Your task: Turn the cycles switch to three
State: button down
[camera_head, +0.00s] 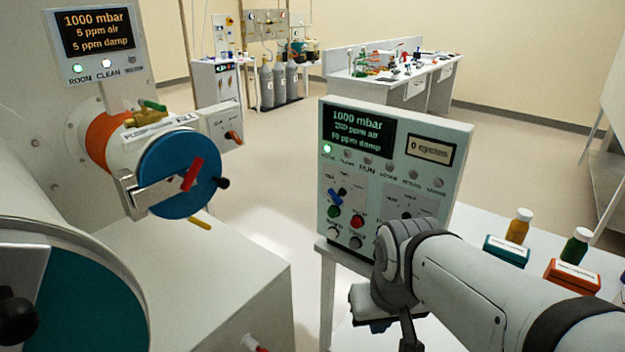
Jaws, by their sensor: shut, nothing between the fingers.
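The grey control panel (455,165) stands upright right of centre, with a dark readout above and a small cycles display (430,149) reading "0 cycles". Its lower right switch block (408,203) is partly hidden by my wrist, and I cannot make out a cycles switch or its setting there. A blue knob (338,195) sits in the lower left block, above red, green and other round buttons. My arm reaches in from the lower right. My gripper (408,328) shows only as a dark, narrow, shut part below the wrist, cut by the lower edge and holding nothing visible.
At left is the glovebox, with a round blue antechamber door (180,175) and red handle. A white table (470,220) behind my arm carries a teal box (506,250), an orange box (572,278) and bottles. Open floor lies beyond, before a rear bench (435,75).

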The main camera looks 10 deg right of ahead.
aim_at(333, 195)
jog(key=z, duration=0.05)
jog(key=k, duration=1.05)
jog(key=u, duration=0.65)
jog(key=i, duration=1.3)
jog(key=z, duration=0.55)
